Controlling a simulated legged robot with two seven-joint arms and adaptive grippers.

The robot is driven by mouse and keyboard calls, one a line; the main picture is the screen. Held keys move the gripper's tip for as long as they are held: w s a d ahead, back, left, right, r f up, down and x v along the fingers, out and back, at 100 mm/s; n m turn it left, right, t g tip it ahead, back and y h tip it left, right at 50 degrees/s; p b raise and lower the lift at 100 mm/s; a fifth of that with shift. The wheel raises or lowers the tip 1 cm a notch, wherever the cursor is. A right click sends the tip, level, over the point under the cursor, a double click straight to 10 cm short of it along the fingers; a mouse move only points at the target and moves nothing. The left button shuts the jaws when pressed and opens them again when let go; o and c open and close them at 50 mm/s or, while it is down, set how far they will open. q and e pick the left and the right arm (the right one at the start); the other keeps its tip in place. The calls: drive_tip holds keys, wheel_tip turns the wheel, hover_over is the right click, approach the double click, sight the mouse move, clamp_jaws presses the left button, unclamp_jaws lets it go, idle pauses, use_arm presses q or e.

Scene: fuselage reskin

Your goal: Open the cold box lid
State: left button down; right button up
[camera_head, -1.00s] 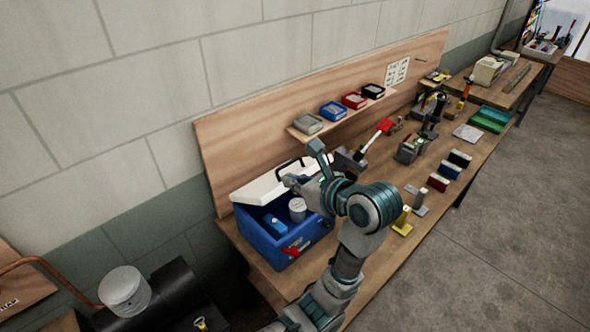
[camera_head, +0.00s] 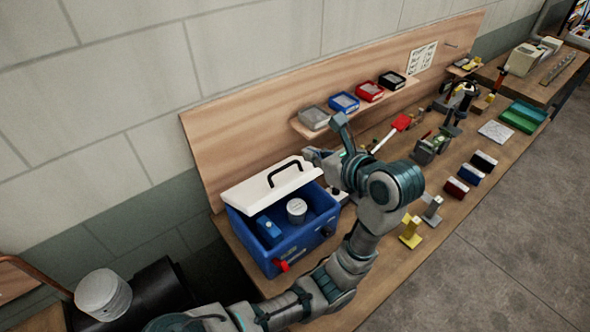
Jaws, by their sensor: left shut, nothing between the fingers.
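The cold box (camera_head: 293,246) is a blue box near the left end of the workbench. Its white lid (camera_head: 245,190) is open and tilted up at the back, with a dark handle (camera_head: 285,171) on it. Inside I see a white round container (camera_head: 297,210) and a blue item (camera_head: 268,228). A red latch (camera_head: 281,265) shows on the front. My left gripper (camera_head: 318,156) is shut and empty, just right of the lid and above the box's right end. It appears apart from the lid. My right gripper is not in view.
Small bins (camera_head: 344,102) stand on a shelf against the wooden backboard (camera_head: 235,130). Right of my arm, the bench (camera_head: 425,262) holds yellow and grey pieces, small coloured boxes (camera_head: 470,175) and tools. A white bucket (camera_head: 103,294) is at lower left.

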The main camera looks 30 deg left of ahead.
use_arm(q)
drive_tip(key=f, duration=0.1)
drive_tip(key=b, duration=1)
approach(289, 181)
drive_tip(key=x, duration=0.2)
drive_tip(key=r+x, duration=0.1)
drive_tip(key=x, duration=0.5)
drive_tip(key=shift+w+a+r, duration=0.1)
drive_tip(key=shift+a+r, duration=0.15)
drive_tip(key=shift+w+a+f, duration=0.2)
drive_tip(key=shift+a+f, duration=0.05)
drive_tip(key=shift+a, duration=0.3)
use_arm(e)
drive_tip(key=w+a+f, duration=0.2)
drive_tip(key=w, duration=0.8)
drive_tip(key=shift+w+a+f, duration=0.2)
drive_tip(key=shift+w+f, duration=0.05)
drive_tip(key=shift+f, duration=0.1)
use_arm(q)
drive_tip(key=shift+w, duration=0.1)
